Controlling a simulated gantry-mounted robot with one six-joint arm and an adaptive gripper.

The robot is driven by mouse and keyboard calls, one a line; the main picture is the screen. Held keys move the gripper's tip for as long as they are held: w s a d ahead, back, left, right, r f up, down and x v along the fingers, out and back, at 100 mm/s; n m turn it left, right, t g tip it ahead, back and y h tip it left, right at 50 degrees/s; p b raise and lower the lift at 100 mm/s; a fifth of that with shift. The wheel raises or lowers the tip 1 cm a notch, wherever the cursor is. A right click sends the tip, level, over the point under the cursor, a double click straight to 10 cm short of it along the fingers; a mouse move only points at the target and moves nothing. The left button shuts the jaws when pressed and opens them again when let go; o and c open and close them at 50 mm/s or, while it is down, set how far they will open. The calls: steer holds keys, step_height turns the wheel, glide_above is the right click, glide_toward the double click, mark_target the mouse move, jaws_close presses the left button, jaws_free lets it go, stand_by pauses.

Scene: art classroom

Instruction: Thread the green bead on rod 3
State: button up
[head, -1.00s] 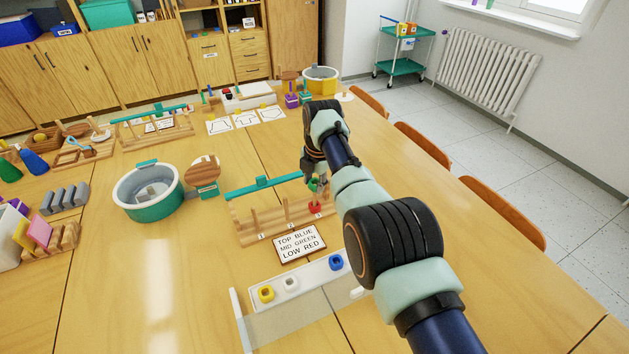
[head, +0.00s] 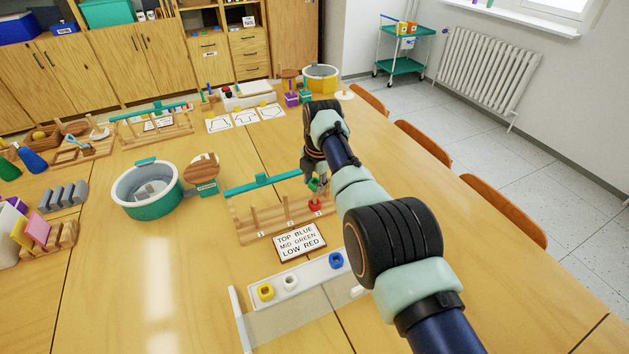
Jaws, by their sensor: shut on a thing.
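The wooden rod stand (head: 270,228) with a teal top bar stands mid-table, its upright rods in a row with small number labels. The red bead (head: 315,205) sits low at the rightmost rod, which appears to be rod 3. My gripper (head: 314,181) is at that rod, shut on the green bead (head: 316,185), just above the red bead. The fingers and arm partly hide the bead, so I cannot tell whether it is around the rod. The blue bead (head: 336,260) sits in the white tray (head: 310,276). A sign (head: 299,242) reads top blue, mid green, low red.
A teal and white basin (head: 148,190) and a round wooden piece (head: 202,172) stand left of the rod stand.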

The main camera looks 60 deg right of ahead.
steer(key=shift+f+b, duration=0.45)
steer(key=shift+b, duration=0.05)
stand_by(0.4)
steer(key=o, duration=0.8)
steer(key=shift+o, duration=0.2)
step_height(320, 180, up, 12)
steer(key=s+a, duration=0.1)
steer(key=shift+s+a, duration=0.15)
steer(key=shift+s, duration=0.15)
stand_by(0.4)
